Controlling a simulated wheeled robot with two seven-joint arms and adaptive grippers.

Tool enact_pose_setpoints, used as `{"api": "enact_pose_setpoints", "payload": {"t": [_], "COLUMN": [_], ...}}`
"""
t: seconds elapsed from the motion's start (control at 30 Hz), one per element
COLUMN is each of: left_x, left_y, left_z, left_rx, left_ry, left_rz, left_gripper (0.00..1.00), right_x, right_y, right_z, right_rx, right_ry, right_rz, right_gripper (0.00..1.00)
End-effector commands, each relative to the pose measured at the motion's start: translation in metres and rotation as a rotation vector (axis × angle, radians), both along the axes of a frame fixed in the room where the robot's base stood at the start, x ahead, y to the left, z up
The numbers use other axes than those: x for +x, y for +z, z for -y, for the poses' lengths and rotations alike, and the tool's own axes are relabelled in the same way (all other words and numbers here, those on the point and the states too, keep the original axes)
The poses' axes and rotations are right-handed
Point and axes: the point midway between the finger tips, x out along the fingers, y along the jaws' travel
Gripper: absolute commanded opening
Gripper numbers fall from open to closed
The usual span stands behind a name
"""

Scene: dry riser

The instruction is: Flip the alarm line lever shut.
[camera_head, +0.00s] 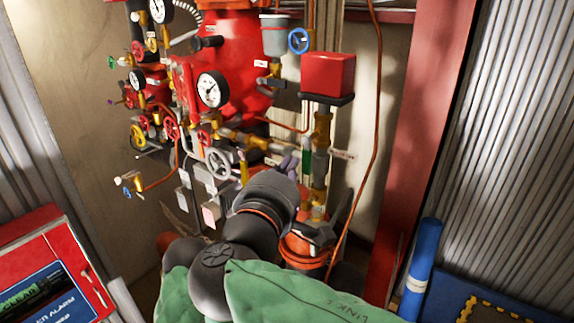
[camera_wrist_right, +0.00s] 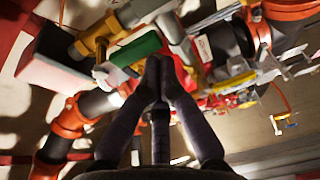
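A lever with a green handle (camera_head: 306,164) sits on the brass pipework below the red box; it looks like the alarm line lever, though no label is readable. In the right wrist view the green handle (camera_wrist_right: 136,50) lies slanted, just left of my fingertips. My right gripper (camera_wrist_right: 158,65) has its two dark fingers drawn together at the tips, with nothing visible between them. In the head view the right gripper (camera_head: 289,163) is partly hidden behind my forearm, close left of the handle. I cannot tell whether it touches the handle. My left gripper is not in view.
A red riser valve (camera_head: 235,50) with gauges (camera_head: 212,89), handwheels (camera_head: 218,163) and small valves crowds the left. A red box (camera_head: 327,75) stands above the pipe. A red post (camera_head: 425,130) and a blue cylinder (camera_head: 418,268) are at right. A red alarm panel (camera_head: 85,262) is lower left.

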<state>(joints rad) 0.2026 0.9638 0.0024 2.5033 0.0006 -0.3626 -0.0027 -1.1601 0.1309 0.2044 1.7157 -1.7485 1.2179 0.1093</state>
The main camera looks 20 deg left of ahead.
Motion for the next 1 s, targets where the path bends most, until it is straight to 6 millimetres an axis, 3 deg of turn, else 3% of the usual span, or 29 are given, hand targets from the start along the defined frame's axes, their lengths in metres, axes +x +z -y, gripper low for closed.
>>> {"api": "enact_pose_setpoints", "payload": {"t": [1.0], "left_x": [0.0], "left_y": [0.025], "left_z": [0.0], "left_rx": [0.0], "left_ry": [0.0], "left_rz": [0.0], "left_gripper": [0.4], "right_x": [-0.004], "right_y": [-0.001], "right_z": [0.012], "right_rx": [-0.223], "right_ry": [0.0], "right_rz": [-0.083], "right_gripper": [0.0]}}
